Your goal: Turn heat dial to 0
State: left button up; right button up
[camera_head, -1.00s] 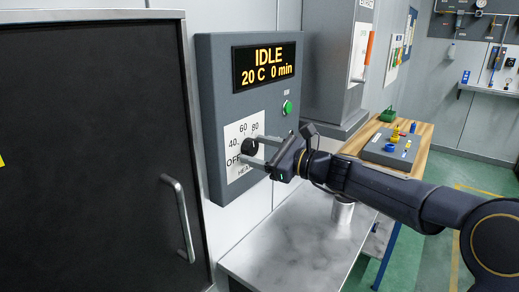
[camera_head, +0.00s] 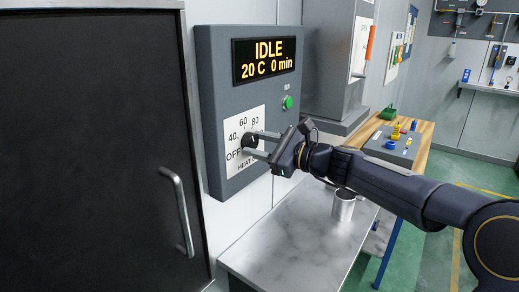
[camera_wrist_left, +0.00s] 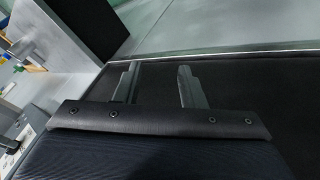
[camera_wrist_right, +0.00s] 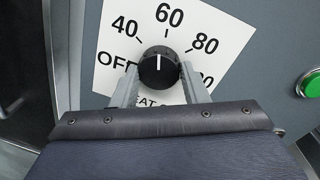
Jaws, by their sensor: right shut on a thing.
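The heat dial (camera_head: 249,142) is a round black knob on a white scale plate on the grey control panel. In the right wrist view the dial (camera_wrist_right: 159,67) has a white line that points up, close to 60 and slightly toward the 40 side. My right gripper (camera_head: 258,143) is shut on the dial, one finger on each side of it. The fingers (camera_wrist_right: 159,83) also show in the right wrist view. My left gripper (camera_wrist_left: 155,72) shows only in the left wrist view, open and empty, against a dark surface.
The display (camera_head: 265,61) reads IDLE, 20 C, 0 min. A green button (camera_head: 288,102) is right of the dial. A dark door with a metal handle (camera_head: 179,212) is at the left. A metal cup (camera_head: 343,207) stands on the marbled table (camera_head: 290,245) below my right arm.

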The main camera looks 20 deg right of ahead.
jog(key=n+b, duration=0.3)
jog(key=n, duration=0.1)
jog(key=shift+f+h+b, duration=0.15)
jog(key=shift+h+b, duration=0.15)
jog(key=n+b, duration=0.3)
jog(key=n, duration=0.1)
jog(key=shift+n, duration=0.4)
jog(key=n+h+b, duration=0.1)
jog(key=n+b, duration=0.2)
jog(key=n, duration=0.1)
jog(key=shift+b, duration=0.35)
jog(key=shift+s+a+r+n+t+b, duration=0.15)
jog(key=shift+n+b, duration=0.55)
jog(key=shift+n, duration=0.4)
jog(key=shift+w+d+r+n+t+b, duration=0.15)
jog(key=shift+n+b, duration=0.55)
jog(key=shift+n, duration=0.4)
jog(key=shift+s+a, duration=0.1)
jog(key=o, duration=1)
jog(key=shift+c, duration=0.2)
